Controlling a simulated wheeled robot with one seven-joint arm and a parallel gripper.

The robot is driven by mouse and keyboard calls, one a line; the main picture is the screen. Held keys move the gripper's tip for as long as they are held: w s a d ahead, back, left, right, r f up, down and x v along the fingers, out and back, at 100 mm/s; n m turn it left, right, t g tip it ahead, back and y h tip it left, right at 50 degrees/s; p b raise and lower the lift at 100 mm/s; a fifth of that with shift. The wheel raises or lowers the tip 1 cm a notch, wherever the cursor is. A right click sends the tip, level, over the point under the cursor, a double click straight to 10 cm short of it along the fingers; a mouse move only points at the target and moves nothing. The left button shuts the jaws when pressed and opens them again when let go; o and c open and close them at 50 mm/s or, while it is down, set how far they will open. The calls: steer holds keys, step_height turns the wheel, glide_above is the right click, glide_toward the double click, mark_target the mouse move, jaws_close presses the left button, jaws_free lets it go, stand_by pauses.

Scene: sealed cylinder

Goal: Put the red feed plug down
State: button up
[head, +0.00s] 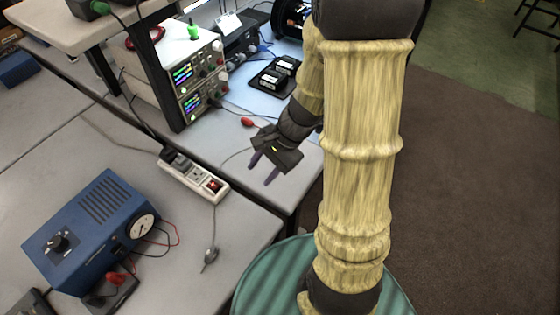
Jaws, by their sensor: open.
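A red plug (247,122) lies on the grey bench top just behind my gripper, with a dark lead running off toward the instruments. My gripper (262,171) is open, its two dark fingers apart and pointing down over the bench. I see nothing between the fingers. Another red plug or clip (113,278) sits by the front of the blue box (92,232) at lower left, with thin red and black wires. I cannot tell which red piece is the feed plug.
A white power strip (194,180) lies left of my gripper, with a grey cable trailing forward. Stacked instruments (190,75) with lit screens stand behind. A black tray (273,77) sits at the back. Bare bench lies between the blue box and the strip.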

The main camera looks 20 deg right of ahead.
steer(key=s+d+r+n+t+h, duration=0.2)
steer(key=r+n+h, duration=0.3)
steer(key=n, duration=0.7)
steer(key=shift+s+d+h, duration=0.5)
steer(key=shift+s+d, duration=0.15)
